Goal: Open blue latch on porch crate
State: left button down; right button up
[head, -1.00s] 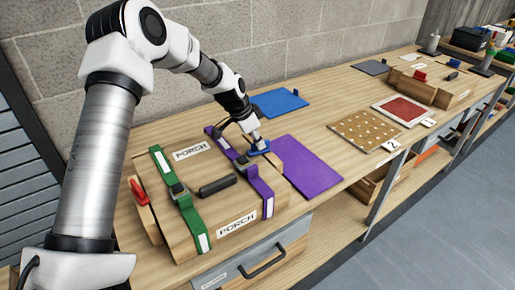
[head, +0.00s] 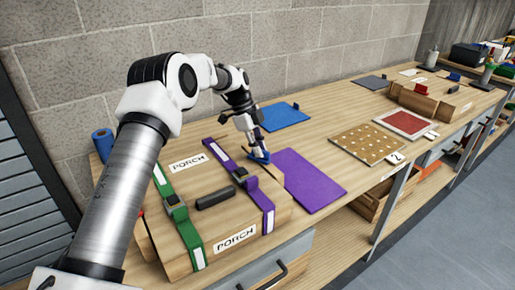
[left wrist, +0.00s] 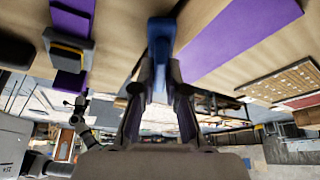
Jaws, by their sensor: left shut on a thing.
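The wooden porch crate (head: 225,218) sits on the bench at the left in the head view, with two PORCH labels, a green strap (head: 186,225) and a purple strap (head: 228,165). The blue latch (head: 260,157) is at the crate's right side. It also shows in the left wrist view (left wrist: 160,40). My left gripper (head: 253,149) is at the latch, and its fingers (left wrist: 160,92) are shut on the blue piece. The fingers hide part of the latch in the head view. I do not see my right gripper.
A dark handle (head: 215,197) stands on the crate's top. A purple panel (head: 305,182) lies just right of the crate, and a blue panel (head: 284,116) behind it. A dotted panel (head: 368,143) and a red panel (head: 405,124) lie farther right. Bare bench lies between them.

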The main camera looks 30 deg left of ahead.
pick_arm(q)
jog(key=shift+w+d+f+m+g+p, duration=0.1)
jog(key=shift+m+g+p, duration=0.25)
jog(key=shift+m, duration=0.4)
jog(key=shift+w+f+m+g+p, duration=0.1)
jog(key=shift+m+g+p, duration=0.2)
jog(key=shift+m, duration=0.45)
jog(key=c, duration=1.2)
grip_release()
jog(key=shift+w+d, duration=0.1)
jog(key=shift+r, duration=0.1)
jog(key=v, duration=0.7)
jog(key=shift+r, duration=0.2)
jog(key=shift+w, duration=0.1)
